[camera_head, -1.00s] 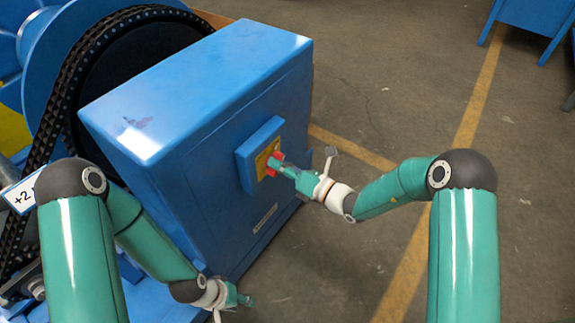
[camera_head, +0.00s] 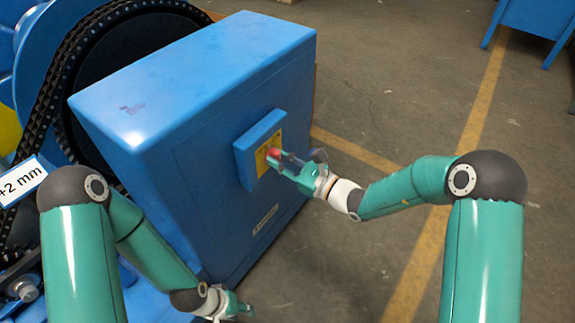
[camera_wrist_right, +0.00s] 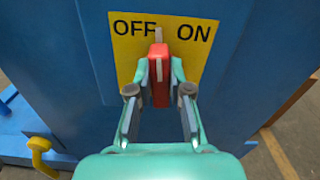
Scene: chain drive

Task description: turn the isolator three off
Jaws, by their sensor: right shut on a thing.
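The isolator's red handle (camera_wrist_right: 159,75) stands in front of a yellow plate (camera_wrist_right: 125,62) marked OFF on the left and ON on the right. The handle looks nearly upright in the right wrist view, its pale tip between the two words. My right gripper (camera_wrist_right: 159,72) is shut on the handle, one finger on each side. In the head view the yellow plate (camera_head: 262,159) is on a blue box on the cabinet's side, and my right gripper (camera_head: 279,160) reaches it from the right. My left gripper (camera_head: 243,309) is low by the cabinet's bottom; its jaws are too small to judge.
The large blue cabinet (camera_head: 190,80) fills the middle, with a dark chain (camera_head: 52,100) around a wheel behind it. A "+2 mm" label (camera_head: 22,181) is at the left. The floor (camera_head: 390,100) with yellow lines is open to the right.

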